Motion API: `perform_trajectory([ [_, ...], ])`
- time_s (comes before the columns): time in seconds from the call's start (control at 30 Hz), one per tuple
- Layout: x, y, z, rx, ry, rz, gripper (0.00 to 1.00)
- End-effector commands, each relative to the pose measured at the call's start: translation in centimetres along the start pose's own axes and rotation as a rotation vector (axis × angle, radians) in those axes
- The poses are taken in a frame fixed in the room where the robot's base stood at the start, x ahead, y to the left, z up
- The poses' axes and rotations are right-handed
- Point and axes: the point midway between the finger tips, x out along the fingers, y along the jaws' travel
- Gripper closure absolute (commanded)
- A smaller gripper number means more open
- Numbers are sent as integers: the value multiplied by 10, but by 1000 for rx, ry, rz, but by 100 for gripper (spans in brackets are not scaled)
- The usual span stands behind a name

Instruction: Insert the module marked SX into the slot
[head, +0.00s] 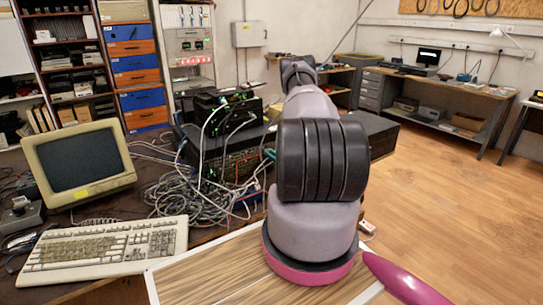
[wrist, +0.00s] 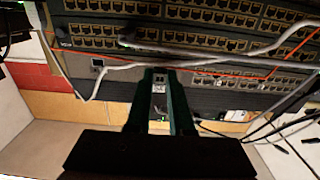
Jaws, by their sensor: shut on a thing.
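In the wrist view, my gripper (wrist: 160,76) is shut on a small silvery module (wrist: 158,92), held between its two dark green fingers. I cannot read any SX marking on it. Its far end points at the front of the lowest switch (wrist: 215,77) of a rack stack. I cannot tell whether it touches the switch or enters a slot, and the slot itself cannot be made out. In the head view my arm covers the gripper and the module.
In the wrist view, an orange cable (wrist: 200,72) and a grey cable (wrist: 205,52) cross the switch front close to the fingertips. In the head view, a heap of cables (head: 200,190) lies beside an old monitor (head: 80,163) and keyboard (head: 105,245).

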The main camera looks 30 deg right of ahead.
Motion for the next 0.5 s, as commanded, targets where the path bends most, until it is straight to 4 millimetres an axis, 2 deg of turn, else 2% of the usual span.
perform_trajectory([
  [0.5, 8, 0, 0, 0, 1, 0, 100],
])
